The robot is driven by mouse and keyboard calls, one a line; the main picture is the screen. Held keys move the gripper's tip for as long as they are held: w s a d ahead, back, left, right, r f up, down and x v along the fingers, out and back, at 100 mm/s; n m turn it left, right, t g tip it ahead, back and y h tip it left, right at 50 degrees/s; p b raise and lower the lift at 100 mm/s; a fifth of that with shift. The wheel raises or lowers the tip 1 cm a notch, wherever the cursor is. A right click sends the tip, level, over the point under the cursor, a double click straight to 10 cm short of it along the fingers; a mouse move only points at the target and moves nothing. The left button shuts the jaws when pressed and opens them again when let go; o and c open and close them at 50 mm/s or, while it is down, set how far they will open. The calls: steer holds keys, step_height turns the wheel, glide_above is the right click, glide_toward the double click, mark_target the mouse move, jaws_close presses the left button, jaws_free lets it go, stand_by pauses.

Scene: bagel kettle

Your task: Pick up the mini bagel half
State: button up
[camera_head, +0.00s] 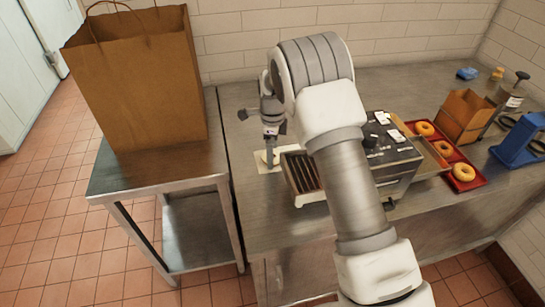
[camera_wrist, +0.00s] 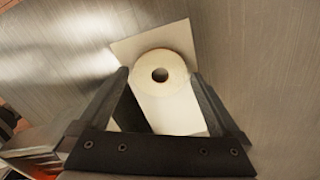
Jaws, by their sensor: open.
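The mini bagel half (camera_wrist: 177,71) is a pale cream ring with a dark hole. It lies on a square of white paper (camera_wrist: 128,47) on the steel counter. In the head view it is a small tan shape, partly hidden by my gripper (camera_head: 268,155). In the wrist view my gripper (camera_wrist: 159,76) is open, with one finger on each side of the bagel half. I cannot tell whether the fingers touch it. A pale oblong surface shows below the ring, between the fingers.
A slotted toaster-like machine (camera_head: 395,166) stands close right of my gripper. A red tray (camera_head: 466,184) with several bagels, a small paper bag (camera_head: 465,115) and a blue device (camera_head: 520,143) stand farther right. A large paper bag (camera_head: 140,80) stands on a side table left.

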steer(key=shift+f, duration=0.4)
steer(key=c, duration=1.1)
steer(key=shift+r, duration=0.15)
step_height(320, 180, up, 10)
steer(key=shift+f, duration=0.1)
steer(key=shift+s, duration=0.1)
